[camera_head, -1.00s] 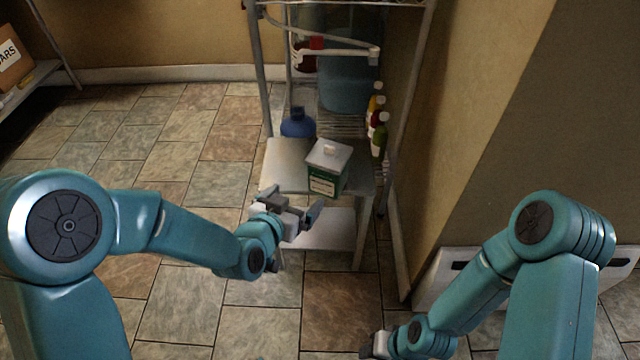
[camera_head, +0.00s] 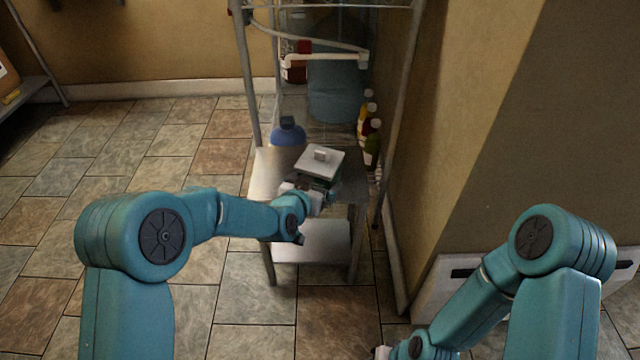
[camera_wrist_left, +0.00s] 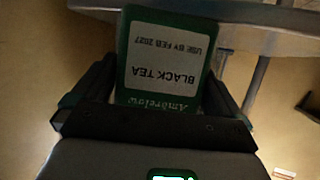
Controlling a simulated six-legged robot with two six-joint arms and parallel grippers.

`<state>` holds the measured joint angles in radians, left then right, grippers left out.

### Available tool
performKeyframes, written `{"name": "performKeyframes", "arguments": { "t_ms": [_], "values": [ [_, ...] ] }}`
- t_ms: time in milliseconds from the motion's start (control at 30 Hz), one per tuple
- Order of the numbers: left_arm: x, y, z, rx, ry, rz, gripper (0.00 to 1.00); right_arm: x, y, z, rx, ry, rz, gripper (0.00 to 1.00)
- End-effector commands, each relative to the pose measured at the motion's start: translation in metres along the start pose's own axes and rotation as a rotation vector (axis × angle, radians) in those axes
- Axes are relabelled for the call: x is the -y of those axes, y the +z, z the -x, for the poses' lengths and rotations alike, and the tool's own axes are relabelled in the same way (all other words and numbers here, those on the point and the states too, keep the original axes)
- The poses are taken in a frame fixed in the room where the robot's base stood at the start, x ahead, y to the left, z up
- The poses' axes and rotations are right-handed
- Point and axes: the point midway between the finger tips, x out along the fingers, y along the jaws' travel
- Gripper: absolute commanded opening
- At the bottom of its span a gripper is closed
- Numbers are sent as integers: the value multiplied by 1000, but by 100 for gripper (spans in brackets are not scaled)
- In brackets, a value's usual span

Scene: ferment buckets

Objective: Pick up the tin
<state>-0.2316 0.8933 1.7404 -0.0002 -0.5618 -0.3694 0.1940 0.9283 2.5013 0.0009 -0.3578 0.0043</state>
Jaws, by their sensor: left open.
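My right gripper (camera_head: 382,352) is low at the bottom edge, mostly cut off.
A blue jug (camera_head: 287,133) stands behind the tin on the left. Several bottles (camera_head: 370,135) stand at the back right. Rack posts (camera_head: 399,120) rise beside the stand, close to the wall. The tiled floor (camera_head: 130,160) on the left is clear.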

Motion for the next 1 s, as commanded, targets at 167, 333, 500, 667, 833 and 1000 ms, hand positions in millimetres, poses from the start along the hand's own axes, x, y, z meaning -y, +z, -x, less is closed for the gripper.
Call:
{"name": "performKeyframes", "arguments": {
  "t_ms": [167, 333, 500, 667, 833, 1000],
  "values": [
    [0, 0, -17, 0, 0, 0, 100, -2, -1, -4, -3, 0, -3, 43],
    [0, 0, -17, 1, 0, 0, 100, -2, -1, -4, -3, 0, -3, 43],
    [0, 0, -17, 0, 0, 0, 58, -2, -1, -4, -3, 0, -3, 43],
    [0, -2, -16, -2, -1, 0, 50, -2, -1, -4, -3, 0, -3, 43],
    [0, -8, -14, -4, -1, 0, 50, -1, -1, -1, -1, 0, -2, 43],
    [0, -41, 0, -7, -1, -1, 50, 5, 2, 11, 6, -1, 5, 43]
  ]
}}
